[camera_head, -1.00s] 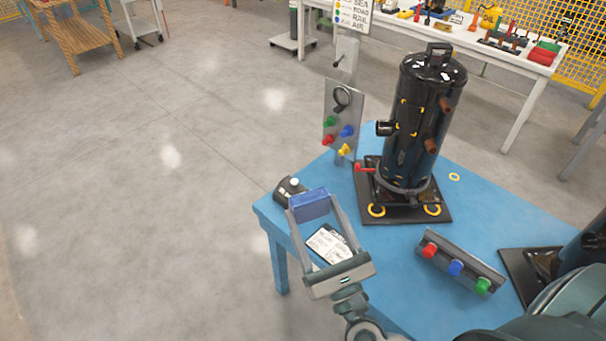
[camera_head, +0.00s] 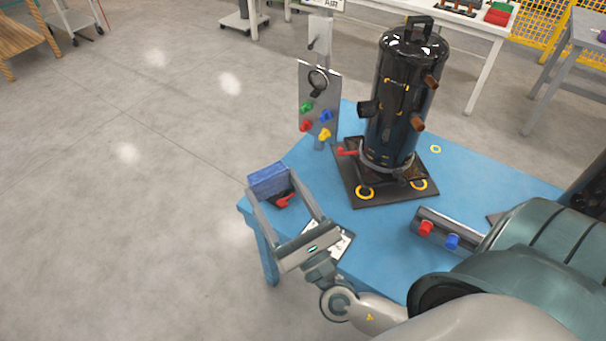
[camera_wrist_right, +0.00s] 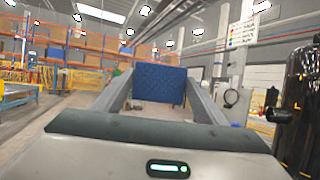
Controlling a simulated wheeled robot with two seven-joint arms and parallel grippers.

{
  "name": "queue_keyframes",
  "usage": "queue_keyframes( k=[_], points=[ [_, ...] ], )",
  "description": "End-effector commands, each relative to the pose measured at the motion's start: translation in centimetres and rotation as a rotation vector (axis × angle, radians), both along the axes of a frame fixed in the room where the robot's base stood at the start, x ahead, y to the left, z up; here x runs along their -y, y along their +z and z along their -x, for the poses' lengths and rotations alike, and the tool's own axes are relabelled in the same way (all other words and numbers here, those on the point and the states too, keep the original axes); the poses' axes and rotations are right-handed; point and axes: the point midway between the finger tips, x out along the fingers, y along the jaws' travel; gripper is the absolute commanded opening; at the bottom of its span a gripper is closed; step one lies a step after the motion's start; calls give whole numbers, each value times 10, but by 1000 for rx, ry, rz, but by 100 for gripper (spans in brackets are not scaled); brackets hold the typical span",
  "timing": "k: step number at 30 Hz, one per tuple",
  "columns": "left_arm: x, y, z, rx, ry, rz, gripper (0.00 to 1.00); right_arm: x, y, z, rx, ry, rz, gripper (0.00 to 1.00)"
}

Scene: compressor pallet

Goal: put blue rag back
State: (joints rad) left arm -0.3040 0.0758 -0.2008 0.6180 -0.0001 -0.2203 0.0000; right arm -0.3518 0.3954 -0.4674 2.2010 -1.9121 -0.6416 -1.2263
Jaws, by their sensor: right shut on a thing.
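The blue rag (camera_head: 268,179) is a folded dark-blue block between the fingertips of my right gripper (camera_head: 270,182), which is shut on it. The gripper holds it near the left corner of the blue table (camera_head: 460,180); I cannot tell its height above the tabletop. In the right wrist view, the rag (camera_wrist_right: 160,83) sits between the two fingers (camera_wrist_right: 159,88), facing the camera. My left gripper is not in view.
A black compressor (camera_head: 400,100) stands on a dark base plate (camera_head: 366,196). A small red-handled part (camera_head: 285,201) lies close to the rag. A grey bar (camera_head: 440,231) with coloured knobs is at right.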

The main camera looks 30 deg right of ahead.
Motion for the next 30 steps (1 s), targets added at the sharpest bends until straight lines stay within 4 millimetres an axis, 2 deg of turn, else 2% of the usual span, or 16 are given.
queue_keyframes(
  k=[5, 11, 20, 24, 30],
  points=[
    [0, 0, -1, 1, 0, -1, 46, 4, -3, -8, -14, -8, 0, 48],
    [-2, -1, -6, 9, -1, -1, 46, 20, -19, -35, -73, -43, 0, 48],
    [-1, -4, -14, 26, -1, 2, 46, 63, -65, -109, -275, -191, -21, 48],
    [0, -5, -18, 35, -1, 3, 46, 86, -93, -145, -415, -303, -62, 48],
    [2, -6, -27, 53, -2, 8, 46, 119, -131, -188, -630, -478, -157, 48]
  ],
)
